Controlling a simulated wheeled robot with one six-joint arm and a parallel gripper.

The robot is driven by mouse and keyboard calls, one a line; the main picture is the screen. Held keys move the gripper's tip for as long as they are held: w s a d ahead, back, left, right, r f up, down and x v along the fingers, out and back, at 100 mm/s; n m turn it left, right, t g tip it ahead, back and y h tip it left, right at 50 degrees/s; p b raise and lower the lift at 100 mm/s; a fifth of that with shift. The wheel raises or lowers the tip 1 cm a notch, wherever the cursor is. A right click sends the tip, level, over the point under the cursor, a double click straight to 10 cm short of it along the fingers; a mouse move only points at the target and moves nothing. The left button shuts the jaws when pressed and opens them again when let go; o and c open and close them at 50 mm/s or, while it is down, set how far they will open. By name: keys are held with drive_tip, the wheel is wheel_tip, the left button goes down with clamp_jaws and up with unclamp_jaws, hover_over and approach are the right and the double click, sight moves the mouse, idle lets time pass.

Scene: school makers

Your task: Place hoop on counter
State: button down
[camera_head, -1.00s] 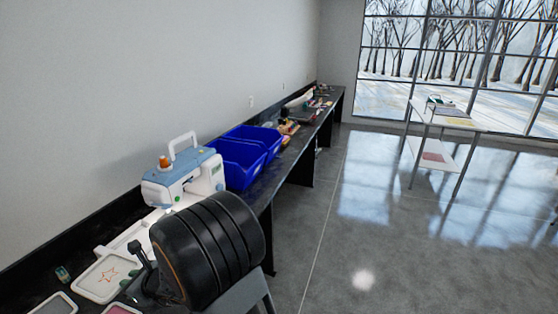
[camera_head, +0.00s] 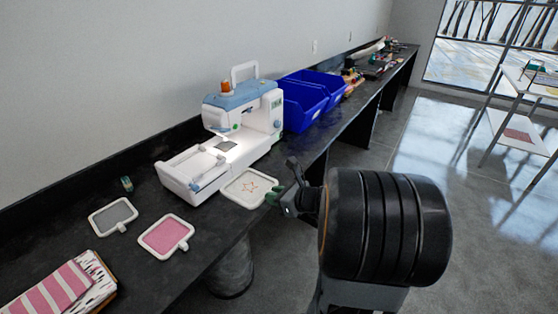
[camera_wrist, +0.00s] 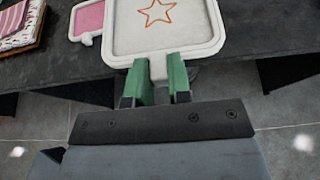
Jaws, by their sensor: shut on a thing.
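The hoop (camera_head: 247,187) is a white, rounded square frame with pale cloth and an orange star outline. My gripper (camera_head: 277,197) is shut on the hoop's short handle, and the hoop extends from the jaws over the front edge of the black counter (camera_head: 190,262). In the wrist view, the green fingers of my gripper (camera_wrist: 161,82) clasp the handle below the hoop (camera_wrist: 158,40). I cannot tell whether the hoop touches the counter or hangs just above it.
A white and blue sewing machine (camera_head: 240,118) stands right behind the hoop. A pink hoop (camera_head: 166,235) and a grey hoop (camera_head: 113,215) lie to its left, with striped folded cloth (camera_head: 52,292) at the near end. Blue bins (camera_head: 306,100) stand farther along.

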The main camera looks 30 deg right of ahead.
sight(263, 187)
drive_tip(key=w+f, duration=0.1)
drive_tip(key=w, duration=0.2)
drive_tip(key=w+f, duration=0.2)
drive_tip(key=w, duration=0.1)
drive_tip(key=w+d+f, duration=0.1)
drive_tip(key=w, duration=0.2)
drive_tip(key=shift+w+f, duration=0.15)
drive_tip(key=shift+f, duration=0.15)
drive_tip(key=w+f, duration=0.2)
drive_tip(key=w+f+b, duration=0.1)
drive_tip(key=f, duration=0.1)
drive_tip(key=shift+w+d+f, duration=0.2)
drive_tip(key=shift+w+f, duration=0.05)
drive_tip(key=shift+w, duration=0.15)
drive_tip(key=shift+w+f, duration=0.15)
drive_tip(key=shift+f, duration=0.65)
drive_tip(key=shift+w+f, duration=0.15)
drive_tip(key=shift+f, duration=0.9)
drive_tip(key=shift+f+b, duration=0.55)
drive_tip(key=shift+b, duration=0.05)
drive_tip(key=shift+f, duration=0.1)
drive_tip(key=c, duration=1.1)
unclamp_jaws()
